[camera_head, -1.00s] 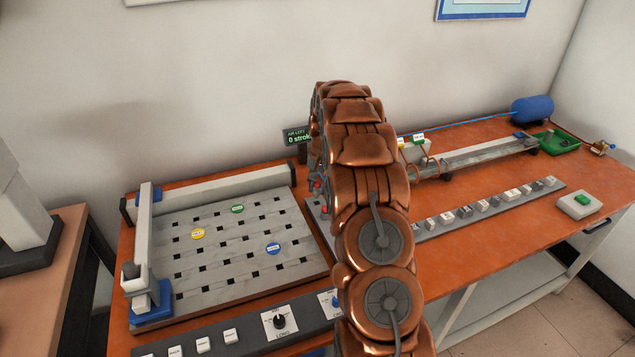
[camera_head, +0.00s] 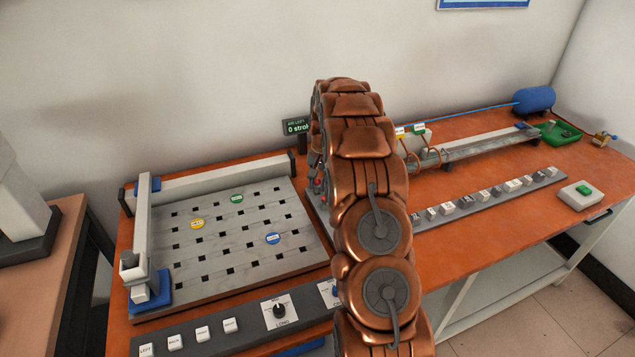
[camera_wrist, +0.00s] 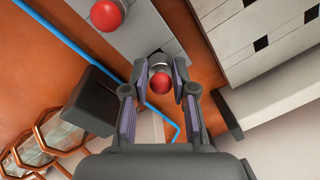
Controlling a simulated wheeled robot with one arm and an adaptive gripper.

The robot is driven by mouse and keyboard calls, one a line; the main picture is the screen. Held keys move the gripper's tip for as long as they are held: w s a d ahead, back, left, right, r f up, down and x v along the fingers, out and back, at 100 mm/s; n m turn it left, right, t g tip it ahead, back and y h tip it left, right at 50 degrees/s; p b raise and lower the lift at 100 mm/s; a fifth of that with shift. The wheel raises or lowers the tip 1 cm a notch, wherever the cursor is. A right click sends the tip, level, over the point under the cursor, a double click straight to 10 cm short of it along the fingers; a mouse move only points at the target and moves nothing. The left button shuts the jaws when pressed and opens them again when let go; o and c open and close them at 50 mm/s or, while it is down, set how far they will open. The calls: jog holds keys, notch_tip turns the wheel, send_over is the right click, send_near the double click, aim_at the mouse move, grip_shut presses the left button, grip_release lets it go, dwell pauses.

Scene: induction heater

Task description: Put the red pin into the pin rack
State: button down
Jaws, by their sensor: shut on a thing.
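My gripper (camera_wrist: 160,68) is shut on a red pin (camera_wrist: 160,83), whose round red head shows between the fingers in the wrist view. A second red round head (camera_wrist: 107,15) shows over a grey plate (camera_wrist: 148,32) at the top of that view. I cannot tell for sure whether this plate is the pin rack. The held pin's lower end is hidden, so I cannot tell whether it touches the plate. In the head view, my copper-coloured arm hides the gripper. Only small red spots (camera_head: 318,183) show at the arm's left edge.
A slotted grey board (camera_head: 205,262) with yellow, green and blue round markers lies left of my arm. A long rail of small blocks (camera_head: 490,196) and a grey track (camera_head: 490,144) lie to the right. A dark block (camera_wrist: 92,100) and blue tube (camera_wrist: 75,45) are near the gripper.

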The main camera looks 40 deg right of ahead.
jog(key=shift+f+b, duration=0.4)
jog(key=shift+f, duration=0.05)
dwell(0.3)
jog(key=c, duration=0.9)
grip_release()
jog(key=shift+o, duration=0.2)
jog(key=shift+r, duration=0.1)
notch_tip(320, 180, up, 12)
jog(key=shift+s+d, duration=0.4)
jog(key=shift+s, duration=0.05)
